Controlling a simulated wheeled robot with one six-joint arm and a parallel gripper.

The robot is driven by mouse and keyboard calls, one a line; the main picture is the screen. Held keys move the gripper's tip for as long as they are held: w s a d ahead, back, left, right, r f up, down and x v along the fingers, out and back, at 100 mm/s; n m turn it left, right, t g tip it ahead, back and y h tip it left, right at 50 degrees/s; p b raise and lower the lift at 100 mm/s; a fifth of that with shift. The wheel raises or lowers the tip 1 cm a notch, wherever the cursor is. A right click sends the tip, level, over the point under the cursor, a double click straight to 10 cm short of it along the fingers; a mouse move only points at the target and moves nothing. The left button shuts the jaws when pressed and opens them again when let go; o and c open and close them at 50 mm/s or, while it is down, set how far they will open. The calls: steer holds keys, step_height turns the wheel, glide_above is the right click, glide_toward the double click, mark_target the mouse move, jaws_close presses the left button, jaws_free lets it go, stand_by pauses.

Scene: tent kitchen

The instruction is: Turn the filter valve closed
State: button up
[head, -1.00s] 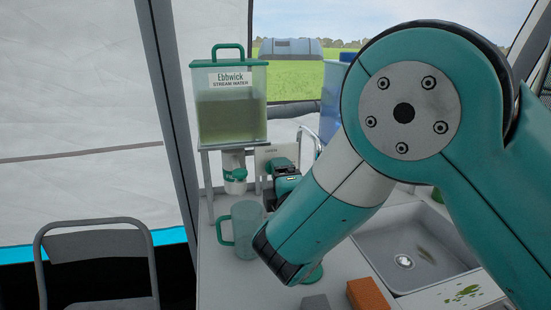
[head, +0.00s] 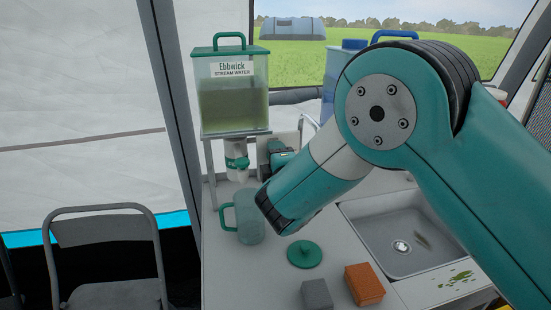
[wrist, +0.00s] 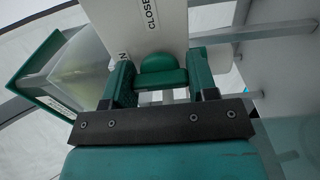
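In the wrist view, the green valve handle (wrist: 162,76) lies between the two green fingers of my gripper (wrist: 161,62). It appears to fill the gap, but I cannot tell whether both fingers press on it. The white label plate (wrist: 160,28) behind it carries "CLOSE", with its end cut off, and a partly covered word ending in "N". Which mark the handle points to is unclear. In the head view, my gripper (head: 279,157) is beside the white filter body (head: 236,151) with its green fitting, below the stream water tank (head: 233,100). My gripper hides the valve there.
A clear jug (head: 248,218) with a green handle stands below the filter, close to my arm. A green lid (head: 304,254), a grey block (head: 316,294) and an orange block (head: 364,283) lie in front. The sink (head: 392,262) is at right.

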steer(key=shift+f+b, duration=0.1)
steer(key=shift+b, duration=0.25)
steer(key=m+b, duration=0.1)
steer(key=b, duration=0.1)
steer(key=m+b, duration=0.2)
steer(key=shift+f+m+b, duration=0.2)
steer(key=shift+m+b, duration=0.1)
steer(key=shift+b, duration=0.05)
steer(key=m+b, duration=0.5)
steer(key=b, duration=0.2)
steer(key=shift+m, duration=0.3)
steer(key=m+b, duration=0.4)
steer(key=b, duration=0.2)
steer(key=m+b, duration=0.4)
steer(key=b, duration=0.1)
steer(key=shift+r+m, duration=0.15)
steer(key=shift+m, duration=0.15)
steer(key=shift+r, duration=0.1)
steer(key=o, duration=0.9)
steer(key=shift+o, duration=0.2)
